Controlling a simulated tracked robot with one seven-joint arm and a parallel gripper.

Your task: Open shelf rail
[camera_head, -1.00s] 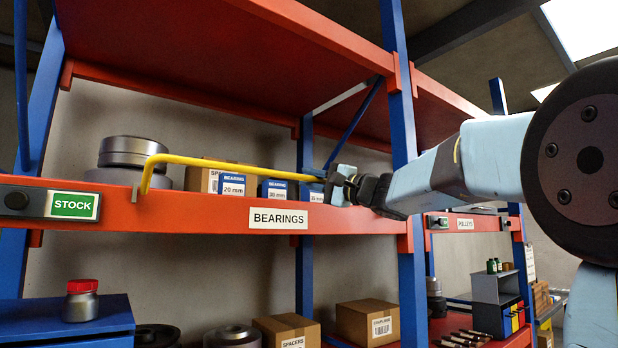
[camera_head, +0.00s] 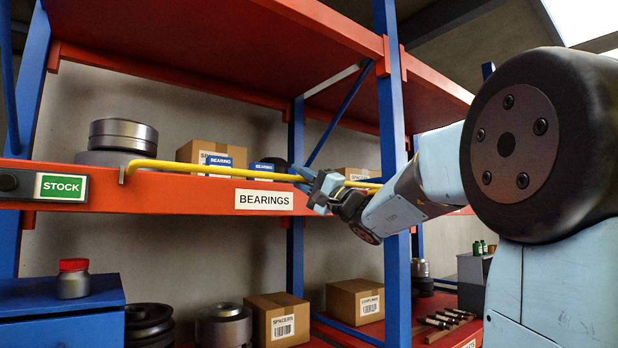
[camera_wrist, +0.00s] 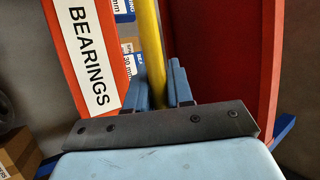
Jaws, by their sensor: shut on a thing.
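The yellow shelf rail (camera_head: 215,171) runs across the front of the orange BEARINGS shelf (camera_head: 190,190) in the head view. Its bent left end sits at the shelf edge near the STOCK plate, and it lies low, close to the shelf's top edge. My gripper (camera_head: 318,188) is shut on the rail towards its right part. In the wrist view the yellow rail (camera_wrist: 150,45) passes between the two blue fingers (camera_wrist: 171,85). The fingers partly hide the rail where they hold it.
Bearing boxes (camera_head: 215,158) and a stacked metal part (camera_head: 122,137) stand on the shelf behind the rail. A blue upright (camera_head: 391,130) stands just right of my gripper, behind my arm. Cartons (camera_head: 278,318) and a red-capped jar (camera_head: 73,279) are below.

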